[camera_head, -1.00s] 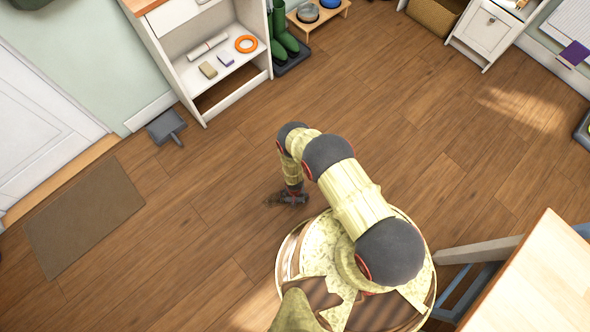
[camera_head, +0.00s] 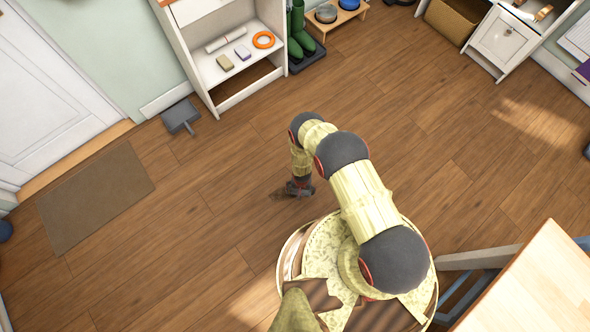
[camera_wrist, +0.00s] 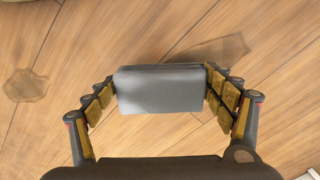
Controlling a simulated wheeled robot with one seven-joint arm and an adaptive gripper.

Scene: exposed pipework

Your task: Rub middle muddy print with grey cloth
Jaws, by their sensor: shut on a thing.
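My gripper (camera_wrist: 161,92) is shut on the grey cloth (camera_wrist: 158,90), a folded block held between the two finger pads in the wrist view. In the head view my gripper (camera_head: 298,188) points down close to the floor in front of my base; the cloth is hard to make out there. A faint brown muddy print (camera_wrist: 25,86) lies on the floor at the left of the wrist view. A darker brown patch (camera_wrist: 222,48) shows just beyond the cloth; I cannot tell whether it is mud or shadow. A brown mark (camera_head: 279,194) shows beside the gripper. Whether the cloth touches the floor is unclear.
A white shelf (camera_head: 233,72) with small items stands at the back, with green boots (camera_head: 298,28) beside it. A dustpan (camera_head: 180,116) and a doormat (camera_head: 96,199) lie to the left. A wooden table (camera_head: 535,285) is at the right. The floor between is clear.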

